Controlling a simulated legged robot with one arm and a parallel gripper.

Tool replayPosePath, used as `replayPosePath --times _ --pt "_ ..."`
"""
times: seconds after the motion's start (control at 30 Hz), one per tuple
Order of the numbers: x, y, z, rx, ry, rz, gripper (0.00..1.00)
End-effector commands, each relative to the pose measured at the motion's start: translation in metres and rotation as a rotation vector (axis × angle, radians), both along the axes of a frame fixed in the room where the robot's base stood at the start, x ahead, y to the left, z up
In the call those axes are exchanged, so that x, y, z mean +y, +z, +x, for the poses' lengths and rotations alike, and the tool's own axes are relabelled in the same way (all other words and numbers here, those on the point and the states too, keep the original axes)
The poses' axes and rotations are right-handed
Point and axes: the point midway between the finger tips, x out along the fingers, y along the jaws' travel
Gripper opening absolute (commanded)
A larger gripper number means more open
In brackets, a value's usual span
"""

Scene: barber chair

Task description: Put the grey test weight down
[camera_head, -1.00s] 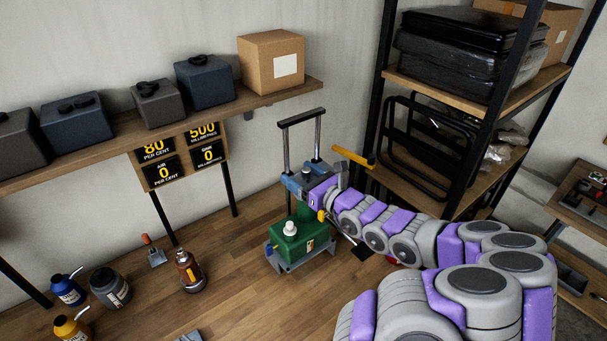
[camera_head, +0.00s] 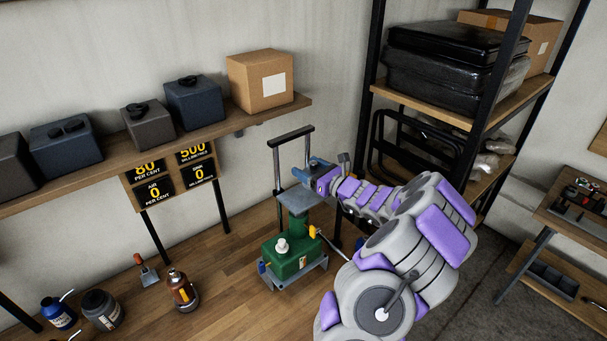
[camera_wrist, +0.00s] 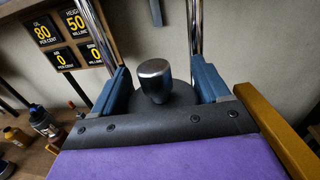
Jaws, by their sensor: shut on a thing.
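In the wrist view, the grey test weight (camera_wrist: 178,95) shows as a dark round top with a shiny metal knob (camera_wrist: 154,78). It lies between the two blue fingers of my gripper (camera_wrist: 165,88), which is shut on it. In the head view my gripper (camera_head: 308,170) is over the small grey top plate (camera_head: 297,199) of a green hydraulic unit (camera_head: 290,257), beside its tall metal frame (camera_head: 275,175). The weight is largely hidden in the head view. I cannot tell whether its underside touches the plate.
A wall shelf (camera_head: 215,118) carries several dark boxes and a cardboard box (camera_head: 260,80). A panel (camera_head: 172,177) shows readings. Bottles, including a brown one (camera_head: 182,290), stand at left. A rack (camera_head: 478,112) stands at right. A yellow bar (camera_wrist: 275,130) is close beside my gripper.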

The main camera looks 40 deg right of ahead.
Motion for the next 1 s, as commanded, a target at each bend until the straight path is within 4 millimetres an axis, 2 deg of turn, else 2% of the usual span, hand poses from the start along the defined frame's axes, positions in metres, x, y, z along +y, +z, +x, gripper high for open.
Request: replayPosePath --times 0.1,0.37,0.63,0.9,0.93,1.0 --pt "-0.007 0.002 0.003 -0.007 0.000 -0.002 0.00" --pt "-0.007 0.004 0.008 -0.008 0.004 -0.007 0.00" --pt "-0.008 -0.028 0.007 -0.004 0.002 -0.004 0.00" --pt "-0.013 -0.032 0.007 -0.009 0.001 -0.004 0.00" --pt "-0.012 -0.033 0.007 -0.008 0.002 -0.004 0.76" --pt "-0.012 -0.033 0.007 -0.007 0.002 -0.004 0.83"
